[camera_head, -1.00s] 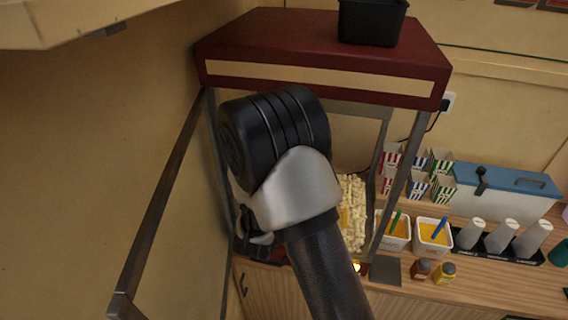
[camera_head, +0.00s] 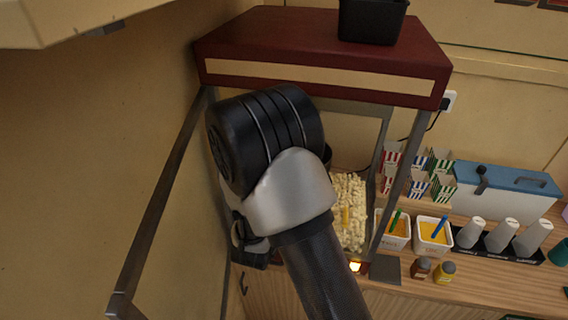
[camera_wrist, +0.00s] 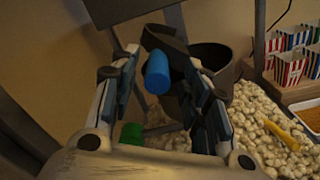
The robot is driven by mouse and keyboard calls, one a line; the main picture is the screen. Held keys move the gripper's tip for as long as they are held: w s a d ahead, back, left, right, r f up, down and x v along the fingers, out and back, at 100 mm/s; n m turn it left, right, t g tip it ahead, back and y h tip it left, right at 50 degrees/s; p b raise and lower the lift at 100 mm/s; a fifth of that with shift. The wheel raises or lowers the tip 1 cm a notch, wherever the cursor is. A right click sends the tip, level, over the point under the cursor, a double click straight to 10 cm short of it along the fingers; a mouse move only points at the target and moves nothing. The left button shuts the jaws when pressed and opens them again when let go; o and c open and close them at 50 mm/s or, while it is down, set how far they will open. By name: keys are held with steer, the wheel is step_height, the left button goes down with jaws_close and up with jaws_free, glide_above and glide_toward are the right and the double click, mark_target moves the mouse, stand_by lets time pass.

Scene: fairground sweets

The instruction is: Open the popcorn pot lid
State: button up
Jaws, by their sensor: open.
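The popcorn pot (camera_wrist: 212,62) is dark and hangs above the popcorn in the wrist view. A dark plate-like part (camera_wrist: 163,40), which looks like its lid, sits at its left side. A blue cylindrical handle (camera_wrist: 157,75) shows between the fingers of my gripper (camera_wrist: 160,62). The gripper is open, with a finger on each side of the handle; I cannot tell whether either touches it. A green cylinder (camera_wrist: 131,133) shows lower, partly hidden by the left finger. In the head view my arm hides the fingers and nearly all of the pot.
The popcorn machine (camera_head: 320,45) has a red top and metal posts. Loose popcorn (camera_head: 349,200) with a yellow scoop lies inside. Striped boxes (camera_head: 417,187), sauce tubs (camera_head: 432,236) and a blue-lidded cooler (camera_head: 507,195) stand right on the counter. A wall is close on the left.

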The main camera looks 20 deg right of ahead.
steer(key=v, duration=0.9)
steer(key=shift+s+a, duration=0.2)
steer(key=shift+s, duration=0.05)
steer(key=w+a+f+m+g+y+b, duration=0.2)
steer(key=w+a+f+m+y+b, duration=0.15)
steer(key=m+y+b, duration=0.35)
steer(key=s+a+f+m+g+y+b, duration=0.2)
steer(key=s+a+m+y+b, duration=0.2)
steer(key=s+a+m, duration=0.15)
steer(key=s+d+f+m+g+b, duration=0.1)
steer(key=s+d+m+g+b, duration=0.1)
steer(key=s, duration=0.5)
steer(key=s+d+f+m+g+b, duration=0.2)
steer(key=s+m, duration=0.3)
steer(key=s, duration=0.3)
steer(key=s+d+f+m+g+h+b, duration=0.1)
steer(key=s+d+m+g+b, duration=0.1)
steer(key=s, duration=0.5)
steer(key=shift+s+d+f+m+b, duration=0.2)
steer(key=shift+d+f+m+b, duration=0.15)
steer(key=shift+d+m+b, duration=0.6)
